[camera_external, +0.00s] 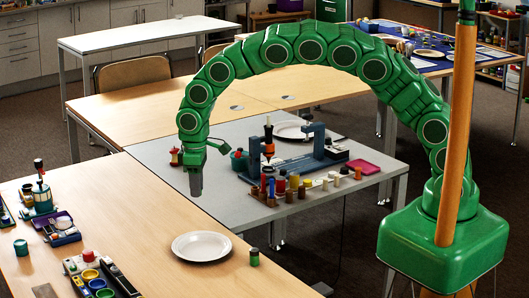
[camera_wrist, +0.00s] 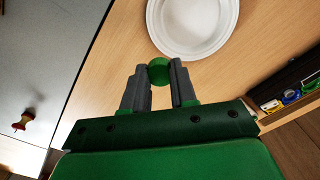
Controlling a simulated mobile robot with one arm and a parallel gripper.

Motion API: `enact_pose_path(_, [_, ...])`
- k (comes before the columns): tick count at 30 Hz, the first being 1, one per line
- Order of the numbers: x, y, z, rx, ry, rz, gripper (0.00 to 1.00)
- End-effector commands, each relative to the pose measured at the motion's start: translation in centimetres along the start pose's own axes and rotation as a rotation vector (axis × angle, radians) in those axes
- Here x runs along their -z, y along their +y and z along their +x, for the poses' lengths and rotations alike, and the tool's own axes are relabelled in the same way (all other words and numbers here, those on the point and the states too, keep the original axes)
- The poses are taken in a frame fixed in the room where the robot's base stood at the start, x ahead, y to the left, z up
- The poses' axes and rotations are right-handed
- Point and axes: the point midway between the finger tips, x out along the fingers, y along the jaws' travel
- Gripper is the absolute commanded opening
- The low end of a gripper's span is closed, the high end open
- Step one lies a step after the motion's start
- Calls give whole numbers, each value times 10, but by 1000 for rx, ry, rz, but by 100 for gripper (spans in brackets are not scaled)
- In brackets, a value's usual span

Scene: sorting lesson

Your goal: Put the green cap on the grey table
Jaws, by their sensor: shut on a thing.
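The green cap (camera_wrist: 158,70) is round and sits between my gripper's fingertips in the wrist view. My gripper (camera_wrist: 159,80) is shut on it, with one grey finger on each side. In the wrist view the cap is above the wooden table; its height is hard to tell. In the external view my gripper (camera_external: 195,186) points down near the border of the wooden table and the grey table (camera_external: 228,207); the cap cannot be made out there. The grey table also shows at the left of the wrist view (camera_wrist: 45,60).
A white plate (camera_external: 201,247) and a small green jar (camera_external: 254,258) stand on the wooden table (camera_external: 150,222). A red spool-like piece (camera_external: 174,157) stands on the grey table. A blue-grey stand (camera_external: 318,150) and several small pieces fill its middle. Its near left part is clear.

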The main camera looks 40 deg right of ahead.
Motion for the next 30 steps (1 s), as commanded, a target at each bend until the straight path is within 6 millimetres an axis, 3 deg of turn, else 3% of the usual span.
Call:
enact_pose_path(1, [3, -22, 2, 0, 0, -35, 0])
enact_pose_path(6, [7, -86, 7, 0, -3, -135, 0])
enact_pose_path(12, [7, -135, 10, 0, -2, -212, 0])
enact_pose_path(18, [9, -152, 12, 1, 0, -238, 0])
enact_pose_path(30, [40, -156, 26, 1, -1, -239, 0])
